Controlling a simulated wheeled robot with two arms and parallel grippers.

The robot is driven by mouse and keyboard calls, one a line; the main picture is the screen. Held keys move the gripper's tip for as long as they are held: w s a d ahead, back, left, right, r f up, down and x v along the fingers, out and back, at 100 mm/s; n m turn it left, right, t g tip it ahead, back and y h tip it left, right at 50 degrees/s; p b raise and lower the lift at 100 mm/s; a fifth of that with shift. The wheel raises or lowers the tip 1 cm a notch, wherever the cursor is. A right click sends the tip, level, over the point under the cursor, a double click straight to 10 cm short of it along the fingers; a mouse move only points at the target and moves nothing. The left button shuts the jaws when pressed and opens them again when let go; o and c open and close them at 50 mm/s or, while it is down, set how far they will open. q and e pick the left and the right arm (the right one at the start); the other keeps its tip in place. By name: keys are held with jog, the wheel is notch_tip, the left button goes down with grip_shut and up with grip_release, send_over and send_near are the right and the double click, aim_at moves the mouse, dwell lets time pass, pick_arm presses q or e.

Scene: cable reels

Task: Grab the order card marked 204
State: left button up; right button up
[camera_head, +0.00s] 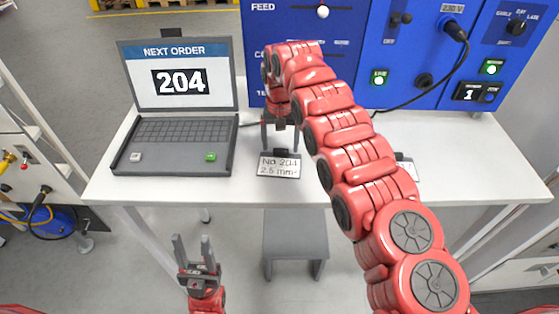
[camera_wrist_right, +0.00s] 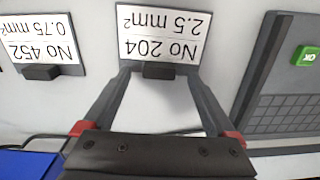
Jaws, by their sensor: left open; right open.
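The order card marked No 204, 2.5 mm² (camera_head: 279,168) lies near the front edge of the white table, with a dark block at its back edge. My right gripper (camera_head: 280,140) is open just behind it, pointing down. In the right wrist view, the card (camera_wrist_right: 160,32) appears upside down, and the fingers of my right gripper (camera_wrist_right: 160,75) stand on either side of its dark block (camera_wrist_right: 158,70). I cannot tell whether they touch it. My left gripper (camera_head: 194,250) is open and empty, in front of the table and below its edge.
A laptop (camera_head: 172,145) showing "NEXT ORDER 204" stands left of the card. Another card, No 452 (camera_wrist_right: 38,42), lies to the right, partly hidden by my right arm in the head view. A blue control panel (camera_head: 365,75) with a cable stands behind. A grey stool (camera_head: 295,232) is below.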

jog(key=shift+d+f+p, duration=0.1)
jog(key=shift+f+p, duration=0.25)
jog(key=shift+f, duration=0.7)
grip_shut()
